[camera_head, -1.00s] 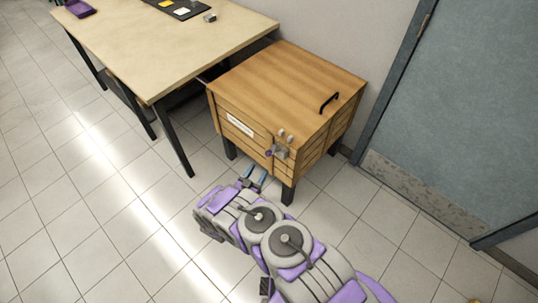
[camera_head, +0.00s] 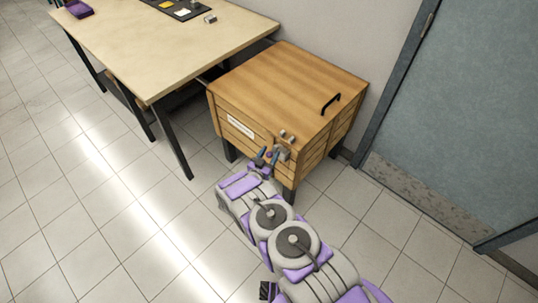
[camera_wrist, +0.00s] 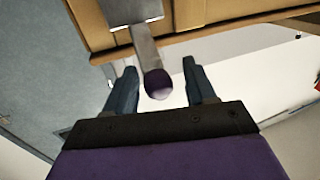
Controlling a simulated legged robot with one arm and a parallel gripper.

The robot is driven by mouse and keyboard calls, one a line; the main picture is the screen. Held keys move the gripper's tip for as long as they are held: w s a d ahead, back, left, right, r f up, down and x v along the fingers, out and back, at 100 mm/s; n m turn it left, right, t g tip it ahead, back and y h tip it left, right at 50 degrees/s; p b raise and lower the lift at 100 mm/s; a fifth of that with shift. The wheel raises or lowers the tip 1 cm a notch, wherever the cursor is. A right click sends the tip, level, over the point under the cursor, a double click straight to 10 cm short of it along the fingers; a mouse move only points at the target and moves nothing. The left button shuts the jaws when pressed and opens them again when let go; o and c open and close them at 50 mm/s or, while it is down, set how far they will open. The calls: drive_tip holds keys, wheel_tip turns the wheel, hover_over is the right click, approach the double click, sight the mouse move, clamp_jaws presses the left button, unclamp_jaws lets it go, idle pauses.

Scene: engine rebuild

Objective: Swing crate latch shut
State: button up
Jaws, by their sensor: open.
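The wooden crate (camera_head: 250,90) stands on dark legs beside the table, its lid down. The latch (camera_head: 282,151) is a grey metal piece on the crate's front near the right corner, with a purple knob. In the wrist view the grey latch arm (camera_wrist: 146,48) ends in a dark purple knob (camera_wrist: 158,83). My gripper (camera_head: 267,154) is at the crate's front by the latch. In the wrist view its two open fingers (camera_wrist: 160,82) stand on either side of the knob, with a gap visible on both sides. Contact with the knob cannot be seen.
A table (camera_head: 150,45) with a dark tray (camera_head: 180,8) stands left of the crate. A black handle (camera_head: 330,103) sits on the lid. A blue-grey door (camera_head: 460,120) is on the right. The tiled floor (camera_head: 90,220) in front is clear.

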drive_tip(key=shift+d+r, duration=0.1)
drive_tip(key=c, duration=1)
clamp_jaws()
drive_tip(key=shift+a, duration=0.2)
drive_tip(key=shift+r, duration=0.1)
